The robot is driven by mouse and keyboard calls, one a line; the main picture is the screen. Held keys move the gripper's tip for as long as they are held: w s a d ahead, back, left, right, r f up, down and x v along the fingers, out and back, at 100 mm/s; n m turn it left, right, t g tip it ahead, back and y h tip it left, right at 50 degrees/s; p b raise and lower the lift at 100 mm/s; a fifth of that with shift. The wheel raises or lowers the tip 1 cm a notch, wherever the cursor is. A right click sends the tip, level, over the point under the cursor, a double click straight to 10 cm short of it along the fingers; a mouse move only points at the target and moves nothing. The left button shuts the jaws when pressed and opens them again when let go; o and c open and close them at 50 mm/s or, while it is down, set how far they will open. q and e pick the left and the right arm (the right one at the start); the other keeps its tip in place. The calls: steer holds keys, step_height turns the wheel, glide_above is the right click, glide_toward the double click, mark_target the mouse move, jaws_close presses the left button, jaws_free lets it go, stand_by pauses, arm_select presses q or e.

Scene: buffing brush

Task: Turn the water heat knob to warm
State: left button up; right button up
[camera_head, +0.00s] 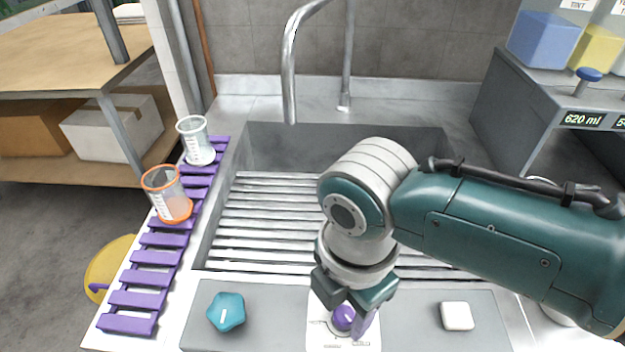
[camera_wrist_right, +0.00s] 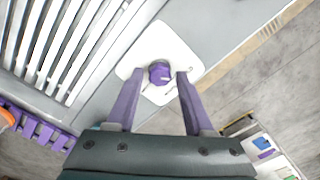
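A round purple knob (camera_head: 343,318) with a white pointer line sits on a white marked plate (camera_head: 316,338) on the sink's front ledge. The plate's labels are too small to read. My right gripper (camera_head: 352,318) is just over the knob, pointing down. In the right wrist view the knob (camera_wrist_right: 160,72) shows between the tips of my two purple fingers (camera_wrist_right: 160,75), with a gap on each side. The right gripper is open and holds nothing. In the head view it partly hides the plate. My left gripper is not in view.
A teal knob (camera_head: 226,312) is left on the ledge and a white square block (camera_head: 457,316) right. Behind is the slatted sink (camera_head: 262,215) with a tall faucet (camera_head: 290,70). Two beakers (camera_head: 168,196) (camera_head: 196,142) stand on a purple rack (camera_head: 153,257). A dispenser (camera_head: 520,105) stands right.

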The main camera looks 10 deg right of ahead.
jaws_close()
stand_by(0.5)
steer(key=m+p, duration=0.1)
steer(key=m, duration=0.1)
steer(key=shift+r+m, duration=0.15)
steer(key=shift+m, duration=0.25)
steer(key=m+p, duration=0.1)
steer(key=m, duration=0.1)
steer(key=shift+m, duration=0.4)
steer(key=m+p, duration=0.1)
steer(key=m, duration=0.2)
steer(key=shift+m+p, duration=0.35)
steer(key=shift+m, duration=1.25)
